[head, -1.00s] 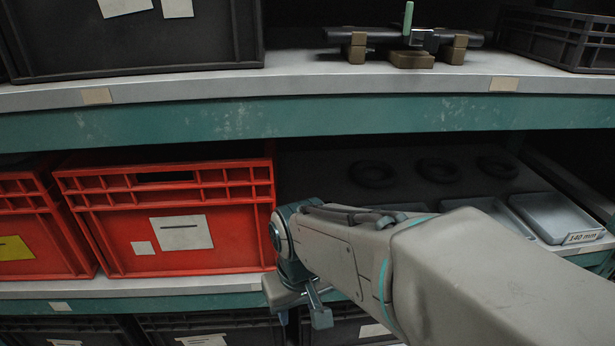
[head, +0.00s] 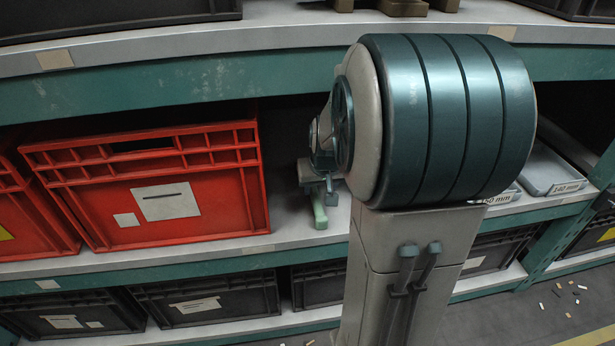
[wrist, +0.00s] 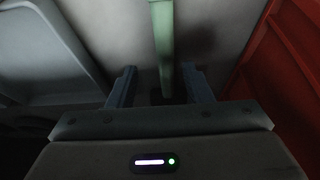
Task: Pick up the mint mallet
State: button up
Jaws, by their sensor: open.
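A mint-green bar, seemingly the mint mallet's handle (head: 320,212), lies on the middle shelf with one end towards the front edge. It also shows in the wrist view (wrist: 163,40), running from the top edge down between my fingers. A dark shape at its lower end is too dim to make out. My gripper (wrist: 160,85) is open, with one finger on each side of the bar and a gap to both. In the head view my gripper (head: 322,185) is just above and behind the bar's front end, partly hidden by my arm.
A red crate (head: 155,205) stands on the shelf left of the bar; its wall is close on the right in the wrist view (wrist: 285,75). A grey tray (wrist: 45,55) lies on the other side. The upper shelf's green beam (head: 200,85) runs overhead.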

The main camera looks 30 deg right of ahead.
aim_at(315, 194)
jog(key=x, duration=0.1)
jog(key=b+x, duration=0.1)
jog(key=x, duration=0.1)
jog(key=b+x, duration=0.1)
jog(key=shift+w+a+f, duration=0.3)
jog(key=shift+r, duration=0.1)
grip_shut()
jog(key=shift+r, duration=0.2)
